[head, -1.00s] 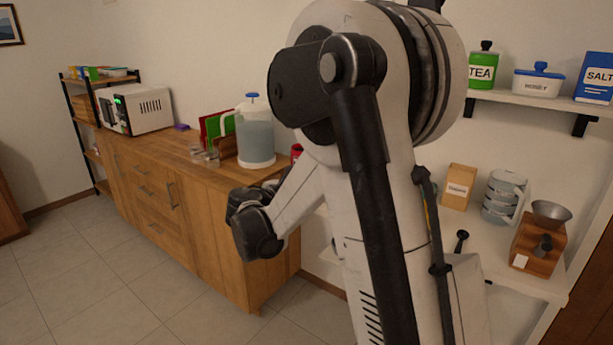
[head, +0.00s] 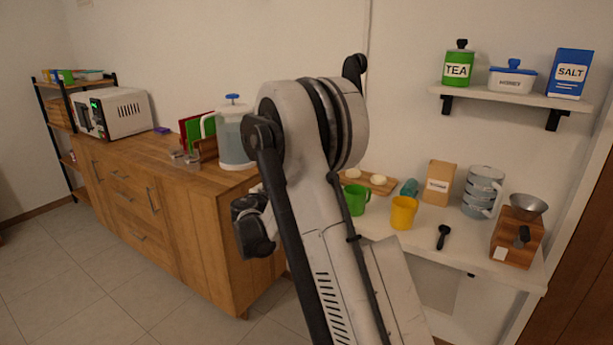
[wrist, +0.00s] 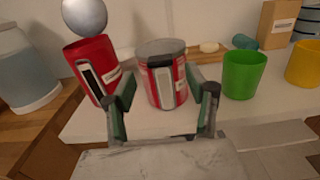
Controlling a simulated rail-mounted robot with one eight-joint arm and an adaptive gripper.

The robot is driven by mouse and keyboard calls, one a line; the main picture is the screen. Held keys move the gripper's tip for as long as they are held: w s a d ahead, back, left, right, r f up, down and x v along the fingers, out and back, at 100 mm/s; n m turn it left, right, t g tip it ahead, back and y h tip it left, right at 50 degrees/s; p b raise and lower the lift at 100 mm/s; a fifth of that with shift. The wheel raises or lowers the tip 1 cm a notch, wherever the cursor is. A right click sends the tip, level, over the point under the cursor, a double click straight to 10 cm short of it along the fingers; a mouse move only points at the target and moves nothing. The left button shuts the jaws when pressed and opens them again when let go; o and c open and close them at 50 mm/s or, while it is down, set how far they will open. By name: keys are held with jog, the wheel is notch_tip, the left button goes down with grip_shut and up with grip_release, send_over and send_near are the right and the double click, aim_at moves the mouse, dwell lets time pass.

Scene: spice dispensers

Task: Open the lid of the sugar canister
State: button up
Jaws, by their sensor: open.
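In the wrist view, a red canister with a grey round lid (wrist: 165,74) stands straight ahead, framed between my fingers. A second red container (wrist: 92,70) with a dark upright window stands to its left, with a silver ball (wrist: 85,14) at its top. The labels are too small to read, so I cannot tell which is the sugar canister. My gripper (wrist: 163,100) is open, with one finger to each side of the grey-lidded canister in the picture. It holds nothing visible. In the head view both red containers and the fingers are hidden behind my arm.
A green cup (head: 356,199) and a yellow cup (head: 404,212) stand on the white counter. A board (head: 378,184), a carton (head: 439,182) and a grinder (head: 517,236) are there too. A water dispenser (head: 232,138) stands on the wooden cabinet (head: 190,215).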

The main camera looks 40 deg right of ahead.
jog(key=shift+x, duration=3.1)
grip_shut()
